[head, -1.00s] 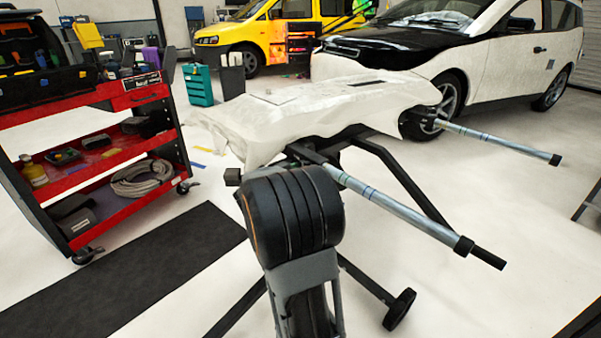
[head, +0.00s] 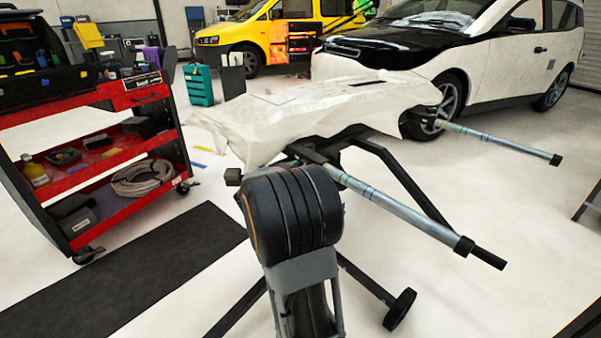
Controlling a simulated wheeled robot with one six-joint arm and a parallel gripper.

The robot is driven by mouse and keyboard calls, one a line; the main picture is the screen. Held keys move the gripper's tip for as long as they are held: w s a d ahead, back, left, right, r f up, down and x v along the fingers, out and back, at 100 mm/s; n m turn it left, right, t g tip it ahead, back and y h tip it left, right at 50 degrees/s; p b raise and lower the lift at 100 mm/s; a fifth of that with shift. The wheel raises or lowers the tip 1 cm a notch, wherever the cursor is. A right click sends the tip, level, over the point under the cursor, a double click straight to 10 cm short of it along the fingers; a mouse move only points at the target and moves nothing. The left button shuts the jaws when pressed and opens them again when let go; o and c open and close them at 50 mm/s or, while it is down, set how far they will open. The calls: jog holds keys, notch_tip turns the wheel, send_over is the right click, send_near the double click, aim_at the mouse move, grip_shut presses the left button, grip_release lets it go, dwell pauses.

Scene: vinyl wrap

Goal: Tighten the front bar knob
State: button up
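A work stand with two long silver bars stands in front of me, with a white wrapped panel (head: 340,110) lying on top. The nearer silver bar (head: 395,208) reaches out to the lower right and ends in a black collar and grip (head: 478,250). The farther bar (head: 495,142) runs parallel behind it. A small dark block (head: 233,176) shows at the stand's left side; I cannot tell whether it is a knob. My arm's dark rounded link covers part of the stand. My gripper is not visible, so its relation to the knob is hidden.
A red tool cart (head: 105,170) stands at the left with a coiled hose on its lower shelf. A dark mat (head: 130,275) lies on the floor. A black-and-white car (head: 480,50) and a yellow van (head: 245,35) stand behind. The right floor is mostly clear.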

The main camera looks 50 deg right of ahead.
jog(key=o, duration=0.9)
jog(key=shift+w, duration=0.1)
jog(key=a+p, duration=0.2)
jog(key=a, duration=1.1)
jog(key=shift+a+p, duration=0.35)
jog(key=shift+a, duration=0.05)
